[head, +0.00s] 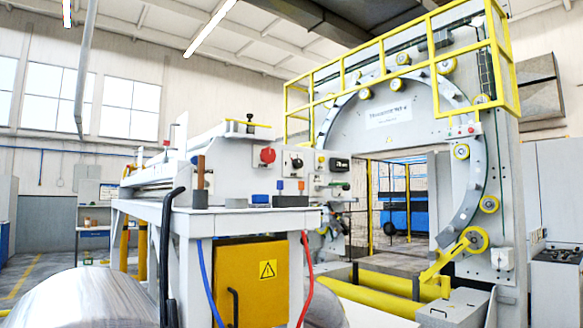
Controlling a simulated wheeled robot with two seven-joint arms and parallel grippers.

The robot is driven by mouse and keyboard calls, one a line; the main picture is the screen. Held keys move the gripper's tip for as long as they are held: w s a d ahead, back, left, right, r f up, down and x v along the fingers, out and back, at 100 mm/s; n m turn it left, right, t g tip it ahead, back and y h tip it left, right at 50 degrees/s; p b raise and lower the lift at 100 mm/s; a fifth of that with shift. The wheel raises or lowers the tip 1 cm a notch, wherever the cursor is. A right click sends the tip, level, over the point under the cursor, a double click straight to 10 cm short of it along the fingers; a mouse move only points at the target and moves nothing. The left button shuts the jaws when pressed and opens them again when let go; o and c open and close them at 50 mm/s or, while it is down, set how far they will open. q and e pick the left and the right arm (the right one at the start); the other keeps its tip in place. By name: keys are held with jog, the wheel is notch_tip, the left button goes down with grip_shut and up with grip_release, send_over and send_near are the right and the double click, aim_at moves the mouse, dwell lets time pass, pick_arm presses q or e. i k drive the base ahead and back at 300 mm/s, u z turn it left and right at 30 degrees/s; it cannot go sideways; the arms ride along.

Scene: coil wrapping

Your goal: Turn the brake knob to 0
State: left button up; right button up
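A pale machine panel (258,183) stands near the middle of the head view. It carries a round red knob (267,155) and, to its right, a black knob (296,163) on a white plate. Another dark knob (502,258) sits on a white box at the lower right of the ring frame. No label is readable, so I cannot tell which one is the brake knob or what setting any knob points to. Neither of my grippers is in view.
A bench (220,215) with small blocks on top stands before the panel. A black curved handle (166,250) rises beside it. A shiny metal coil (85,298) fills the lower left. A large ring frame (390,110) with yellow railings stands behind right.

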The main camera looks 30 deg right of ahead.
aim_at(297, 163)
jog(key=z, duration=0.55)
jog(key=k, duration=0.65)
jog(key=z, duration=0.95)
jog(key=i, duration=1.15)
jog(key=u, duration=0.7)
jog(key=i, duration=0.85)
jog(key=u, duration=0.9)
